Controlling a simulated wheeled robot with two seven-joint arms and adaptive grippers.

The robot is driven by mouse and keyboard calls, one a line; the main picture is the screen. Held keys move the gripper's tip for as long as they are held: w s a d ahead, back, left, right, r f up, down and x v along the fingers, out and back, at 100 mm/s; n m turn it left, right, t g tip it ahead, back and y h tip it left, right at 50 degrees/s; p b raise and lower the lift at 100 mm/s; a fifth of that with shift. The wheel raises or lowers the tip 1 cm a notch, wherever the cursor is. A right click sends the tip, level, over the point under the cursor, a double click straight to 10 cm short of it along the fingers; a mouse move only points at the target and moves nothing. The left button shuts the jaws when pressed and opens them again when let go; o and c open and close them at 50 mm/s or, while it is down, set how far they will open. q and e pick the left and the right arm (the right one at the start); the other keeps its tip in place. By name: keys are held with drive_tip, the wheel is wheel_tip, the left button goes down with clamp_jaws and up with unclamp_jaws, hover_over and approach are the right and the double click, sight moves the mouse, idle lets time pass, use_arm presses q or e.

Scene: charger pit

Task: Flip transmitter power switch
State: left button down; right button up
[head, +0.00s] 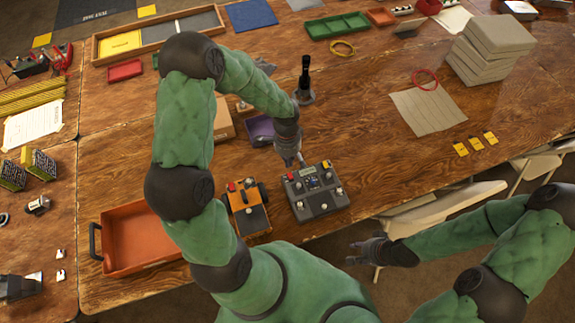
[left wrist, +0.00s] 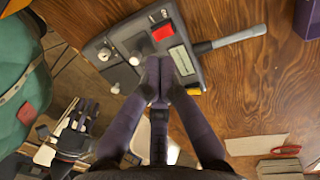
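The transmitter (head: 318,201) is a grey box with two sticks, knobs, a small display and a red button, lying on the wooden table. In the left wrist view the transmitter (left wrist: 118,55) shows its red button (left wrist: 163,32), a yellow button (left wrist: 194,89) and a grey antenna (left wrist: 232,39). My left gripper (head: 299,163) is above its far edge, fingers pointing down. In the wrist view my left gripper (left wrist: 160,75) has its fingertips together over the panel, with nothing seen between them; contact and the power switch cannot be made out. My right gripper (head: 354,252) is apart from the table's front edge, open and empty.
An orange toy vehicle (head: 249,211) stands just left of the transmitter. An orange tray (head: 138,240) lies further left. A black upright handle (head: 305,78) and purple box (head: 259,129) are behind. Chairs (head: 440,208) line the front right edge. Bare table lies right of the transmitter.

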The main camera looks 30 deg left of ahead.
use_arm(q)
wheel_tip(320, 180, up, 7)
drive_tip(key=shift+w+a+f+p, duration=0.2)
drive_tip(key=shift+w+p, duration=0.1)
drive_tip(key=shift+p, duration=0.15)
use_arm(e)
drive_tip(key=shift+d+r, duration=0.1)
drive_tip(key=shift+r, duration=0.45)
